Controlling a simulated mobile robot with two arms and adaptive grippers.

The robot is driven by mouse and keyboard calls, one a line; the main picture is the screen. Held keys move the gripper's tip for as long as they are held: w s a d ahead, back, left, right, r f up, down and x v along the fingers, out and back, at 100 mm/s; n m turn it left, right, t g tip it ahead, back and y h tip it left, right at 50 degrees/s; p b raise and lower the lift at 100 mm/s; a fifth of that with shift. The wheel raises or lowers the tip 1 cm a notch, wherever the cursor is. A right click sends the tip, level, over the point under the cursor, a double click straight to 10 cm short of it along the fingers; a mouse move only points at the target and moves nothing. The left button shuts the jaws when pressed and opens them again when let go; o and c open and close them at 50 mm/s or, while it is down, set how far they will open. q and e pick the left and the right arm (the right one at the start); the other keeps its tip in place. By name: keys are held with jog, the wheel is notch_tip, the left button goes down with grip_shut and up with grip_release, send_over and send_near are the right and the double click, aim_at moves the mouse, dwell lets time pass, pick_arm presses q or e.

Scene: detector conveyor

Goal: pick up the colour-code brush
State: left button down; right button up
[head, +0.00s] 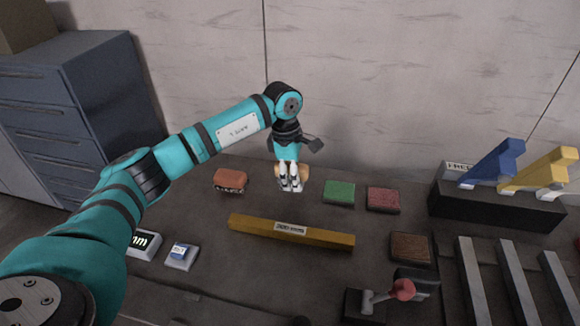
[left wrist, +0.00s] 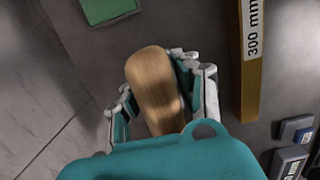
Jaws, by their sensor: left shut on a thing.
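My left gripper (head: 290,184) points down over the back middle of the dark table. It is shut on a tan wooden piece with a rounded end, which I take to be the colour-code brush (head: 305,171). In the left wrist view the brush (left wrist: 155,85) lies between the two fingers of the left gripper (left wrist: 160,100), its rounded end sticking out past them. Bristles or a colour mark do not show. I cannot tell whether it touches the table. My right gripper is not in view.
A long ochre bar (head: 290,231) lies in front of the gripper. An orange-red block (head: 230,180) is to the left; green (head: 339,192) and red (head: 383,200) pads are to the right. A black rack (head: 495,207) with blue and yellow pieces stands at the right.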

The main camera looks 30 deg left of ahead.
pick_arm(q)
jog(key=s+d, duration=0.3)
jog(key=s+d+r+p, duration=0.1)
jog(key=s+d, duration=0.1)
jog(key=s, duration=0.1)
jog(key=s+d+p, duration=0.1)
jog(key=s+d, duration=0.2)
jog(key=shift+d+r, duration=0.15)
jog(key=shift+d, duration=0.2)
jog(key=c, duration=1.5)
grip_release()
jog(key=c, duration=0.5)
